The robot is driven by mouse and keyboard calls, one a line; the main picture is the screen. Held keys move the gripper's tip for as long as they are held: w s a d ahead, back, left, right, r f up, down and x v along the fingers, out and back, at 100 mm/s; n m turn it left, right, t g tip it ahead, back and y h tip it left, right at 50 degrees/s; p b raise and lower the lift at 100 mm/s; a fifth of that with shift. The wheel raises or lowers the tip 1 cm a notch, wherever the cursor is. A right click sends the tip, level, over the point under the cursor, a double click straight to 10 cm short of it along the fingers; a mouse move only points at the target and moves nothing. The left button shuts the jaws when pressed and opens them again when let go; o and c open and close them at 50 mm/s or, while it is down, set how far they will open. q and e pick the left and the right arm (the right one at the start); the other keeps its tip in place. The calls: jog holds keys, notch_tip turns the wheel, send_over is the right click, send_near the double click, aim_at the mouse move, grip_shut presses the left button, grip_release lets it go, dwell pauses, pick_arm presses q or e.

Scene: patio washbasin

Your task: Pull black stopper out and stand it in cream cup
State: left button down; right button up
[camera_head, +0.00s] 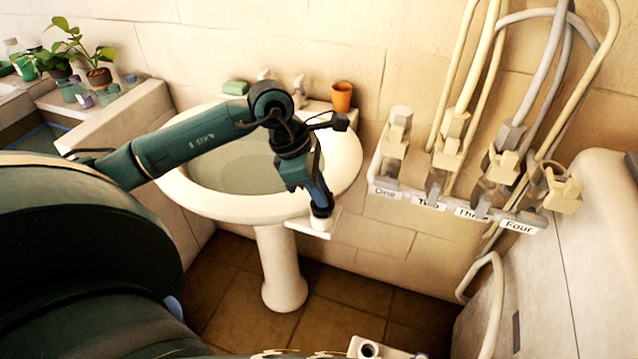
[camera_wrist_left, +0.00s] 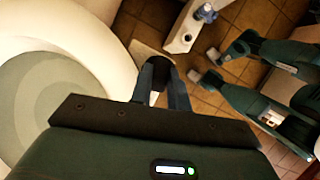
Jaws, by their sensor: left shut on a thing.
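My left gripper (camera_head: 321,208) is at the front right of the white basin, pointing down just above a small pale ledge (camera_head: 300,225). In the left wrist view its fingers (camera_wrist_left: 157,66) are shut, with a dark thing (camera_wrist_left: 157,84) between them, which looks like the black stopper. A whitish form shows right under the fingertips in the head view; I cannot tell whether it is the cream cup. The gripper hides part of the ledge.
The white basin (camera_head: 175,187) stands on a pedestal (camera_head: 282,265). An orange cup (camera_head: 342,97) and green soap (camera_head: 235,87) are at its back rim. A rack of labelled plugs (camera_head: 455,207) with hoses is to the right. Potted plants (camera_head: 99,77) stand at the left.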

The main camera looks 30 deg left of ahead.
pick_arm(q)
jog(key=shift+f, duration=0.25)
dwell(0.3)
dwell(0.4)
jog(key=shift+b, duration=0.45)
dwell(0.4)
dwell(0.4)
